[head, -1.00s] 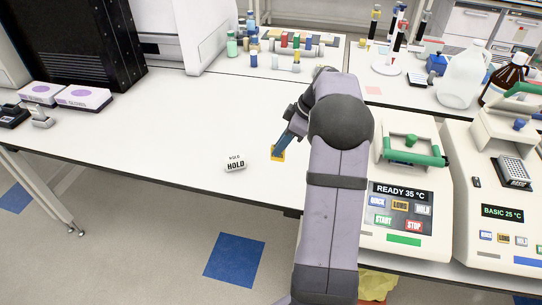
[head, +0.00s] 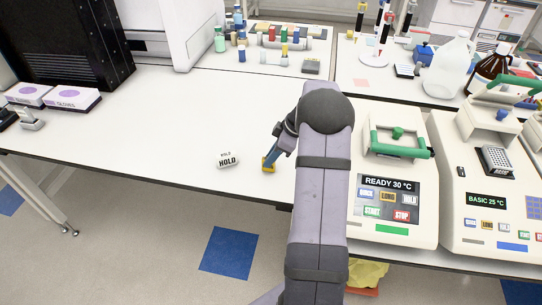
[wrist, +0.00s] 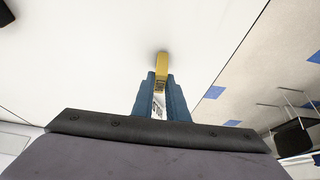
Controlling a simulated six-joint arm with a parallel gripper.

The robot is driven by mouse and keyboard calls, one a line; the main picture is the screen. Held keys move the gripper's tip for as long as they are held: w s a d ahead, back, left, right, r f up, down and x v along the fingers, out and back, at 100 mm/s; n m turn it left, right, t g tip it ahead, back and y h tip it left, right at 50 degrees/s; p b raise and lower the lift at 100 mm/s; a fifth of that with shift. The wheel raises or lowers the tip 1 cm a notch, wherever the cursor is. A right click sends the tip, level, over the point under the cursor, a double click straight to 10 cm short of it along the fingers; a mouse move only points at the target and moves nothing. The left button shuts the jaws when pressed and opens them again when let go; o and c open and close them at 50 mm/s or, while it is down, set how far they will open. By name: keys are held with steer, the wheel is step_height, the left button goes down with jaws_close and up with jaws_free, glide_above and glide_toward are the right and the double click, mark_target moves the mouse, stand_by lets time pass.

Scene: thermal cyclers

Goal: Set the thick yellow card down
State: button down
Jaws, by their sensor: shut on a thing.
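The thick yellow card (wrist: 162,66) is between the blue fingers of my gripper (wrist: 161,85) in the wrist view, with its far end sticking out past the fingertips. In the head view the yellow card (head: 268,165) shows at the tips of my gripper (head: 270,158), low over the white bench near its front edge. My gripper is shut on the card. I cannot tell whether the card touches the bench top. Part of the card is hidden by the fingers.
A white HOLD block (head: 227,160) lies on the bench just left of the card. A thermal cycler (head: 390,190) reading READY 30 °C stands to the right, with another cycler (head: 487,190) beyond it.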

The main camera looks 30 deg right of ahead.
steer(key=shift+f, duration=0.2)
steer(key=c, duration=1.7)
jaws_free()
steer(key=shift+r, duration=0.1)
steer(key=shift+c, duration=0.2)
steer(key=shift+r, duration=0.15)
steer(key=b+v, duration=0.3)
steer(key=v, duration=0.9)
